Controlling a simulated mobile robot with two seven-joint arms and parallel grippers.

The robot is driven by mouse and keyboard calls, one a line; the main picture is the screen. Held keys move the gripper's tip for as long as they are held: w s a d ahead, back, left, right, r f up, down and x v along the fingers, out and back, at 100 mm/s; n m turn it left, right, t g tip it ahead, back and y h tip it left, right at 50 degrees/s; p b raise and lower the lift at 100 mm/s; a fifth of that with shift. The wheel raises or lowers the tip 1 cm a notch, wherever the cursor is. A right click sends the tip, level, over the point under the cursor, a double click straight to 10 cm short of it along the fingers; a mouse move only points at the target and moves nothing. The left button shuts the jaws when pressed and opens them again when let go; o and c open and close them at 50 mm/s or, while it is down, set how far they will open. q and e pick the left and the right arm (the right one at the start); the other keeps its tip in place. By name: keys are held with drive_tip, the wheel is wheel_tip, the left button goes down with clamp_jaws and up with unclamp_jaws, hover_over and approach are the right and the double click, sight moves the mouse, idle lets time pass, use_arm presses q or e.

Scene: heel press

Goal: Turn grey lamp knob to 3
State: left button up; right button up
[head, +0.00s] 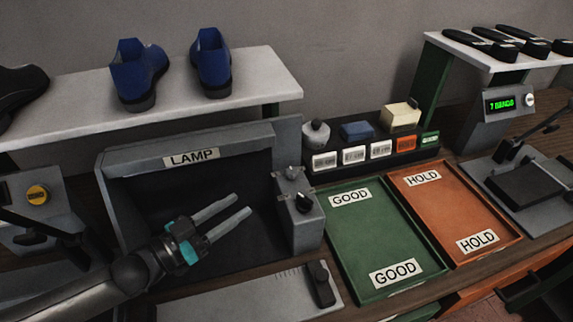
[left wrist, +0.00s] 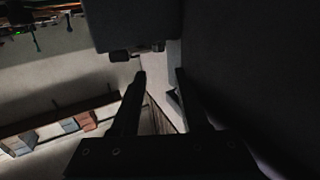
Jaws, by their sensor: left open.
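The lamp (head: 192,157) is a dark open-fronted housing with a LAMP label, left of centre in the head view. A grey control box (head: 305,228) stands at its right side. The box carries a grey knob (head: 292,173) on top and a black knob (head: 303,203) below it. The scale marks are too small to read. My left gripper (head: 241,205) is open and empty in front of the lamp, its fingers pointing right towards the box, apart from both knobs. In the left wrist view the open fingers (left wrist: 161,75) show below a dark box and a small knob (left wrist: 120,56). My right gripper is not in view.
A green GOOD tray (head: 375,240) and an orange HOLD tray (head: 460,208) lie right of the box. A shelf (head: 250,87) with blue shoes spans above the lamp. A grey plate (head: 250,300) with a black slider (head: 320,283) lies in front.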

sight(287, 175)
use_arm(q)
drive_tip(key=x, duration=1.3)
drive_tip(key=shift+s+d+b, duration=0.1)
drive_tip(key=shift+d+b, duration=0.15)
drive_tip(key=shift+b, duration=0.05)
drive_tip(key=shift+w+d, duration=0.45)
drive_tip(key=shift+d, duration=0.05)
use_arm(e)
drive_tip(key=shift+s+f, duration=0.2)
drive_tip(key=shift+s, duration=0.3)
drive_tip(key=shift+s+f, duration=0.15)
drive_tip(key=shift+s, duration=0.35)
use_arm(q)
drive_tip(key=shift+c, duration=0.2)
clamp_jaws()
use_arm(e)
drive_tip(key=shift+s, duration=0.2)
